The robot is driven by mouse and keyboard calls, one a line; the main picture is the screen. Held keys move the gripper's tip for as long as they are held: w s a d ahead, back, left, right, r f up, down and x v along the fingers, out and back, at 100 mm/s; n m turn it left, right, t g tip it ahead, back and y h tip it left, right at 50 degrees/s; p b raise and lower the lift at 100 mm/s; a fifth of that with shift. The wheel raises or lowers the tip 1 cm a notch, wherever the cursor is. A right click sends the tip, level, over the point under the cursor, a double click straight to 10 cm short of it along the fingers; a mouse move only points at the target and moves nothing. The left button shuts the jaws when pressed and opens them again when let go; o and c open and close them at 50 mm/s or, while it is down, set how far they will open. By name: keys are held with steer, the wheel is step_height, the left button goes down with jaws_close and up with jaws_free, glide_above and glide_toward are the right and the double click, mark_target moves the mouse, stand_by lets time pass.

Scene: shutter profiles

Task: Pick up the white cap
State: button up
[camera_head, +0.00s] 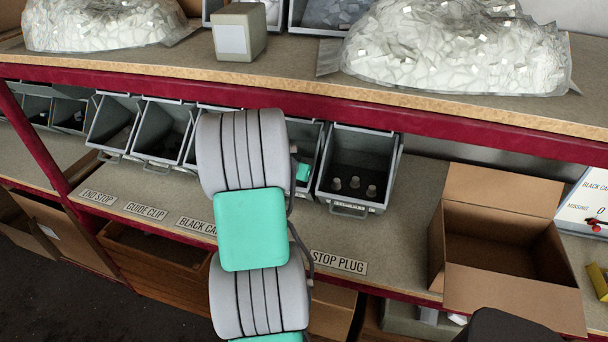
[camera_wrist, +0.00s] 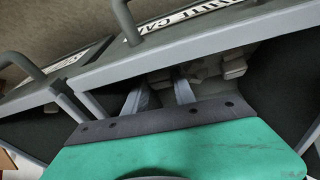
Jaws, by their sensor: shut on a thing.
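In the wrist view my gripper (camera_wrist: 160,86) reaches down into a grey bin (camera_wrist: 195,40) whose label reads "WHITE CA", the rest cut off. Its two grey fingers are close together, shut on a pale cap that is mostly hidden between them. More white caps (camera_wrist: 235,66) lie in the bin just right of the fingertips. In the head view my arm covers most of this bin, and the fingers and the held cap cannot be seen there.
A neighbouring grey bin (camera_head: 352,165) to the right holds a few plugs, above a "STOP PLUG" label (camera_head: 338,262). An open cardboard box (camera_head: 500,245) stands further right. The red-edged upper shelf (camera_head: 440,115) runs above the bins.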

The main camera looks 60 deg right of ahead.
jaws_close()
